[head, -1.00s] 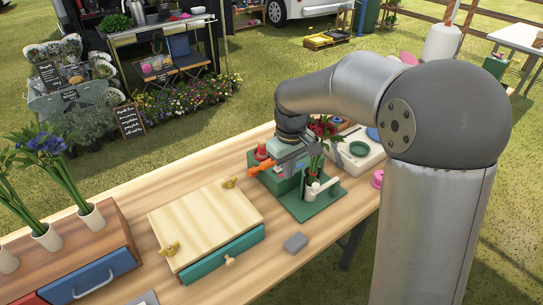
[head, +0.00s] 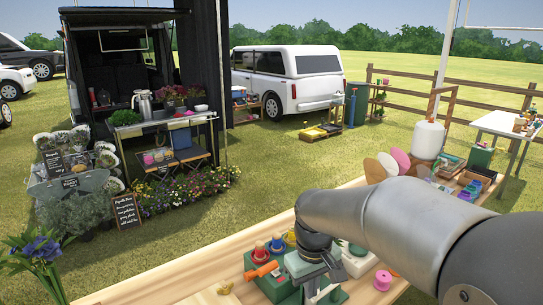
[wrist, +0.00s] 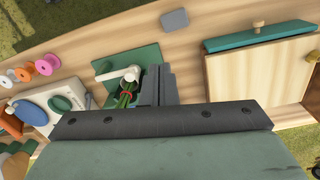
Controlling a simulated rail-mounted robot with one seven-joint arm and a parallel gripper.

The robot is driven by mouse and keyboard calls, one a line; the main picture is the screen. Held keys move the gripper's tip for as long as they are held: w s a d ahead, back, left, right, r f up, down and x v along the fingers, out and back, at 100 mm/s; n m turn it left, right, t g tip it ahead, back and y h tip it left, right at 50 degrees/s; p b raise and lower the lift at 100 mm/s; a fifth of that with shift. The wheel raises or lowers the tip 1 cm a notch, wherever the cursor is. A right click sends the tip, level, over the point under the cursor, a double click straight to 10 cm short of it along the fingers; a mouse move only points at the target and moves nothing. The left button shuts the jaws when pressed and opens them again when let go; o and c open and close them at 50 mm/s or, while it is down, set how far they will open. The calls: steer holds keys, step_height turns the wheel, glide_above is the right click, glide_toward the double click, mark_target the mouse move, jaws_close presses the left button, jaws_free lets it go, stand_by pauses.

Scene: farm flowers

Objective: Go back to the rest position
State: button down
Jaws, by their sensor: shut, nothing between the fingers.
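My gripper (head: 322,281) is at the near edge of the head view, pointing down over the green stand on the wooden table. In the wrist view its dark fingers (wrist: 158,86) are together with nothing seen between them. Beside the fingers, green stems with a red band (wrist: 127,96) stand by a white clamp-like part (wrist: 130,74) on the green base (wrist: 140,57). I cannot tell whether the fingers touch the stems. The red blooms are not visible in the head view now.
A grey block (wrist: 174,20) lies on bare wood. Colored spools (wrist: 38,68) and a white tray with round pads (wrist: 60,103) are on the other side. Irises (head: 40,250) stand at the left.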

steer(key=s+d+f+m, duration=0.1)
steer(key=s+d+m, duration=0.1)
steer(key=s, duration=0.6)
steer(key=s+d+f+m, duration=0.1)
steer(key=s+d+m, duration=0.2)
steer(key=s, duration=0.6)
steer(key=shift+s+d, duration=0.15)
steer(key=shift+d, duration=0.5)
